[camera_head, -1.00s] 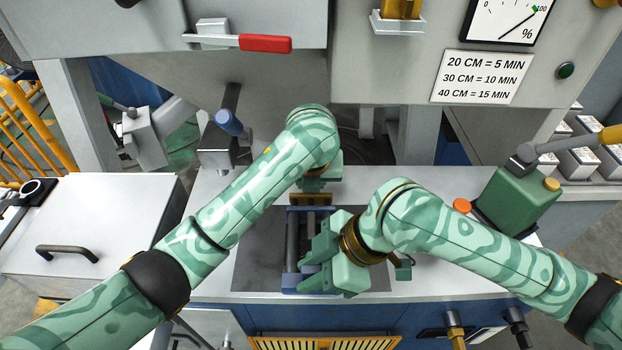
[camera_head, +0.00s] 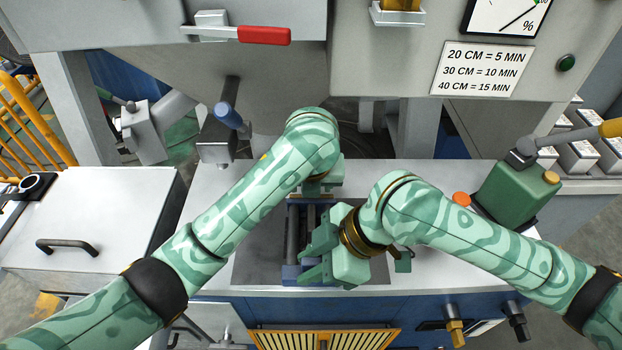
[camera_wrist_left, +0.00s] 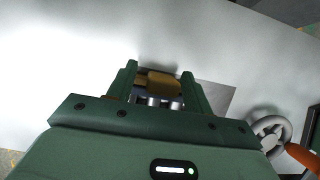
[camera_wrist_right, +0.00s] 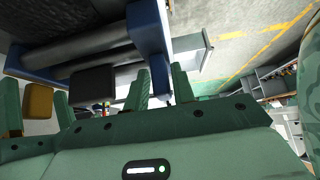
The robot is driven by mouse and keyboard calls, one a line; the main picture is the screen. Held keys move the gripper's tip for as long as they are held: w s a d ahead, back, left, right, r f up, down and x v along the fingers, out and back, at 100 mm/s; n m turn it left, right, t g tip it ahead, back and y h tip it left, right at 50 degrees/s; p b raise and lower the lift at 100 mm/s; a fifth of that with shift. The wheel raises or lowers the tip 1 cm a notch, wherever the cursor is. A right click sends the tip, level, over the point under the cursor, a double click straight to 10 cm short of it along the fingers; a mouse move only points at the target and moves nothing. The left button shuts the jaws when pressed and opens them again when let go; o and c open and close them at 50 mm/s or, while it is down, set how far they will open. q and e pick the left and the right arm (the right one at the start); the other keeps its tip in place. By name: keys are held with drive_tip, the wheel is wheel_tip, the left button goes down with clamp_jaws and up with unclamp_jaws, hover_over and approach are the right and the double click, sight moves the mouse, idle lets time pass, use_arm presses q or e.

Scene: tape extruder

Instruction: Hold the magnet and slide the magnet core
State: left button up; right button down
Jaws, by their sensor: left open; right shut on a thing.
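The magnet (camera_head: 291,235) is a blue frame with dark rods, lying on the dark plate at the middle of the table. My right gripper (camera_head: 303,259) is shut on the frame's near blue end, which also shows in the right wrist view (camera_wrist_right: 150,28). The magnet core appears to be the brass-coloured block (camera_wrist_left: 165,84) at the far end, above silvery rods. My left gripper (camera_wrist_left: 160,72) is open, with its fingers on either side of this block. Contact cannot be told. In the head view the left wrist hides most of the block and fingers.
A green canister (camera_head: 518,192) and an orange knob (camera_head: 461,199) stand to the right on the table. A blue-handled lever (camera_head: 228,117) stands at the back left. The machine housing (camera_head: 260,80) overhangs the back. Bare table shows left of the dark plate (camera_head: 258,258).

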use_arm(q)
drive_tip(key=v, duration=1.2)
drive_tip(key=shift+f, duration=0.1)
use_arm(e)
drive_tip(key=c, duration=1.1)
unclamp_jaws()
